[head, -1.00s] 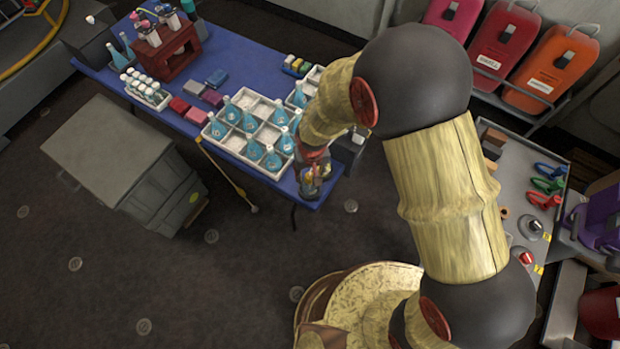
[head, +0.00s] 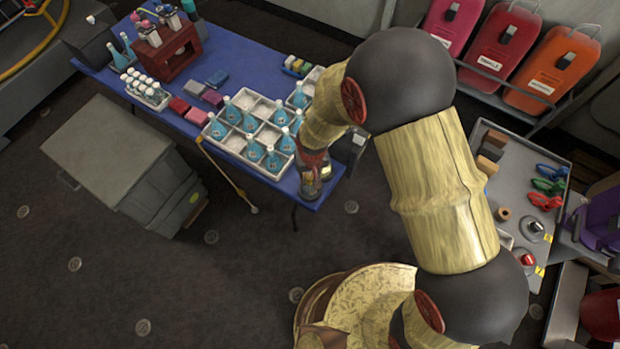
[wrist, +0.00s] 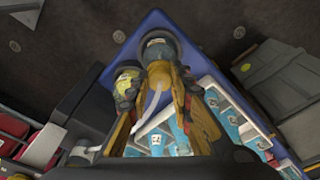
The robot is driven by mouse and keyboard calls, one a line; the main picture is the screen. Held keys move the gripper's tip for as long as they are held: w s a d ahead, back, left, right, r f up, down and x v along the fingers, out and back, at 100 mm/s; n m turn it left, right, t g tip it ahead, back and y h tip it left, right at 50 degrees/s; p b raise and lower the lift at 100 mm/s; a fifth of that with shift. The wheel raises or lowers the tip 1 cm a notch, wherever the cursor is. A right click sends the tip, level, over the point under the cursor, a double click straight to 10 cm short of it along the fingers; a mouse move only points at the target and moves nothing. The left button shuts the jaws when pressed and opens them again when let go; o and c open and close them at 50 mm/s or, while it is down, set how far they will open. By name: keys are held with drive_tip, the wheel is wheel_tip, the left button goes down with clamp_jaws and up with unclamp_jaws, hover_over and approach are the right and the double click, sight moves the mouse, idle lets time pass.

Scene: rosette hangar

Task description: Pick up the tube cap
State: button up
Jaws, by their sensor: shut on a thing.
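My gripper (wrist: 155,88) is shut on the tube cap (wrist: 160,72), an orange-yellow piece with a thin white curved tube. A rounded bottle-like body with a blue-grey part (wrist: 157,47) shows just beyond it in the wrist view. My fingers hide much of the cap, and I cannot tell whether it is still seated on that body. In the head view my gripper (head: 314,174) is low over the front right corner of the blue table (head: 245,77), and a clear vessel shape (head: 312,188) shows at its tips.
A white divided crate (head: 233,143) with several blue bottles stands just left of my gripper. A small rack (head: 146,90) of white-capped bottles and a dark red stand (head: 167,52) are farther left. A grey bin (head: 120,150) stands in front. A grey tool cart (head: 518,165) is at right.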

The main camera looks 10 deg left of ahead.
drive_tip(key=shift+c, duration=0.4)
drive_tip(key=shift+w+r, duration=0.1)
drive_tip(key=shift+r, duration=0.45)
wheel_tip(320, 180, up, 13)
drive_tip(key=p, duration=0.4)
idle(0.5)
